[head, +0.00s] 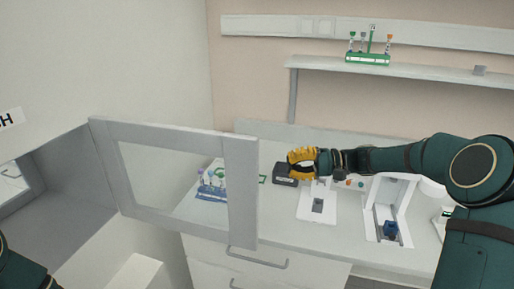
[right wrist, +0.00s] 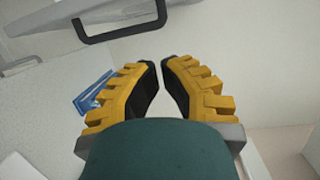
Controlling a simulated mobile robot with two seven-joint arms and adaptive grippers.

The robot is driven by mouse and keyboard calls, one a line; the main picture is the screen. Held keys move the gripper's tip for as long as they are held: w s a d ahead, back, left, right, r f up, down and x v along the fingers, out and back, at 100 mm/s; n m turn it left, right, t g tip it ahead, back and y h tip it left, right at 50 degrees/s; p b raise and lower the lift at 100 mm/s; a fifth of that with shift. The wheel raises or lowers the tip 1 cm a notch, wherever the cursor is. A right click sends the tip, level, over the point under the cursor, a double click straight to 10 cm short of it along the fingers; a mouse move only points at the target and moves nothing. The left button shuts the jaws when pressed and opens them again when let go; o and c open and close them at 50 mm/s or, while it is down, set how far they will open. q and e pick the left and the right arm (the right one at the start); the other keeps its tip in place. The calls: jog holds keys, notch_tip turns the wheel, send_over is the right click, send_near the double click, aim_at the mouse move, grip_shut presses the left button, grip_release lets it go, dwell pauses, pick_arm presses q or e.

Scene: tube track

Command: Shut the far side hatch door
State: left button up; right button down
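A grey-framed glass hatch door (head: 243,190) stands swung out from the wall opening on the left in the head view. Inside the grey hatch recess (head: 68,180), a second pane (head: 14,182) shows at the left picture edge; I cannot tell its position. My right gripper (head: 292,161) is above the counter, right of the swung-out door and apart from it in the picture. In the right wrist view its yellow fingers (right wrist: 162,62) nearly meet at the tips, with nothing between them. My left gripper is out of view; only part of my arm shows bottom left.
A dark box (head: 285,175) shows beside the right gripper on the counter (head: 300,232). A blue tube rack (head: 212,195) shows through the door glass. White devices (head: 390,215) stand right. A green rack (head: 368,58) is on the shelf. A dark handle (right wrist: 120,25) shows in the wrist view.

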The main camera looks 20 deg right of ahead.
notch_tip(320, 180, up, 4)
jog(key=d+y, duration=0.1)
jog(key=d, duration=0.1)
jog(key=a, duration=1.1)
jog(key=shift+a+f+n+b, duration=0.2)
jog(key=shift+n+b, duration=0.1)
jog(key=shift+n, duration=0.1)
jog(key=shift+s, duration=0.15)
